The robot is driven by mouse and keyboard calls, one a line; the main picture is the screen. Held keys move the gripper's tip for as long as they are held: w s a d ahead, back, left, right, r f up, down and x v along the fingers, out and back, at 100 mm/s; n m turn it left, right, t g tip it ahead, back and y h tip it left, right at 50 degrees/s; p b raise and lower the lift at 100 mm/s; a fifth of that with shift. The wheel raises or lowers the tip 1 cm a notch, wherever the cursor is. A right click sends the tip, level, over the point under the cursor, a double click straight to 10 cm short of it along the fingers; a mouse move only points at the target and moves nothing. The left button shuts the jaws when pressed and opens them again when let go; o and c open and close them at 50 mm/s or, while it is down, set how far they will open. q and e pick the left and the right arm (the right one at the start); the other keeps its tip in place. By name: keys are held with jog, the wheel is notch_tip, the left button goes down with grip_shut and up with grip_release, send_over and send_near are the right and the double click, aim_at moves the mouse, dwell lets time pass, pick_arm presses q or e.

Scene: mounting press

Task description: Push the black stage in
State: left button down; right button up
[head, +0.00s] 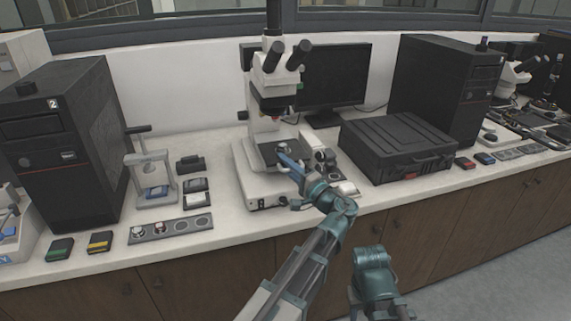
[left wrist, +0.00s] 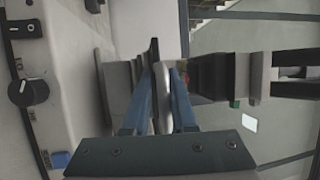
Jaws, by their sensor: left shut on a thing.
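The black stage (head: 269,153) is a dark flat plate on the white microscope (head: 274,75), below its objectives. In the left wrist view the stage (left wrist: 153,52) shows edge-on as a thin dark plate. My left gripper (head: 284,158) is at the front right of the stage, its blue fingers reaching toward it. In the left wrist view the gripper (left wrist: 162,72) is shut on a pale rounded part (left wrist: 162,100) that lies against the stage's edge. The fingers hide part of this contact.
A black hard case (head: 395,145) stands right of the microscope, with a dark monitor (head: 335,75) behind. A small press (head: 150,170) and a sample strip (head: 170,228) are to the left. A black tower (head: 62,145) stands at far left. Some counter is clear before the microscope.

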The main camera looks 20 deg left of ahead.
pick_arm(q)
jog(key=shift+r, duration=0.2)
dwell(0.5)
jog(key=w+a, duration=0.2)
jog(key=w, duration=0.1)
jog(key=shift+w+a, duration=0.15)
jog(key=shift+w, duration=0.15)
jog(key=c, duration=0.9)
grip_release()
jog(key=shift+s+r, duration=0.1)
jog(key=shift+s, duration=0.05)
